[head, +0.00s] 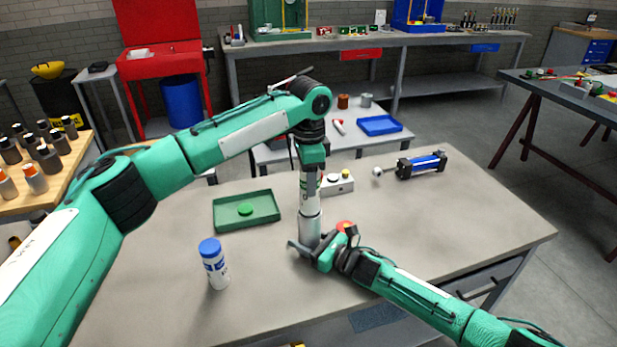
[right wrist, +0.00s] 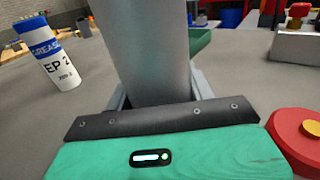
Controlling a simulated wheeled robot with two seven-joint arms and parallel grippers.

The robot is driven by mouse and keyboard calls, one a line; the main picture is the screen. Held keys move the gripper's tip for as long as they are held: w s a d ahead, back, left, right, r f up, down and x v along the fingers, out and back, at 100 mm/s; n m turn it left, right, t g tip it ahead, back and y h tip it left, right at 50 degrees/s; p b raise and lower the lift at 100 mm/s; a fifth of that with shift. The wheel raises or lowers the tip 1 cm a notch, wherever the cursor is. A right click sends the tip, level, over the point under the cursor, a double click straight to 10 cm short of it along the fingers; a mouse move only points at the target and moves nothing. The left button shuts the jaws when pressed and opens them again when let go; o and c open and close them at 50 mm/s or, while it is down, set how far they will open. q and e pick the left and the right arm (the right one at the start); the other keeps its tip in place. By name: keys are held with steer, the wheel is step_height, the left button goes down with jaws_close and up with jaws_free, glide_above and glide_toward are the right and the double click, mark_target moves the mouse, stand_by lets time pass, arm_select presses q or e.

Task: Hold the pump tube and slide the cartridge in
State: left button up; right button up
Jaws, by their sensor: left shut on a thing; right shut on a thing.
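The pump tube (head: 309,232) is a silver cylinder standing upright near the middle of the table. My right gripper (head: 312,254) is shut around its lower part. The tube fills the middle of the right wrist view (right wrist: 155,50), between the fingers. My left gripper (head: 312,160) points down directly above the tube. The cartridge is upright and in line with the tube. Its lower end meets the tube's top; I cannot tell how deep it sits.
A white blue-capped grease canister (head: 215,266) stands left of the tube. A white button box (head: 338,184) and a blue-black cylinder (head: 424,165) lie behind. A red-and-yellow button (right wrist: 300,140) is close to my right gripper.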

mark_target(309, 199)
arm_select(q)
steer(key=shift+f, duration=3.25)
stand_by(4.8)
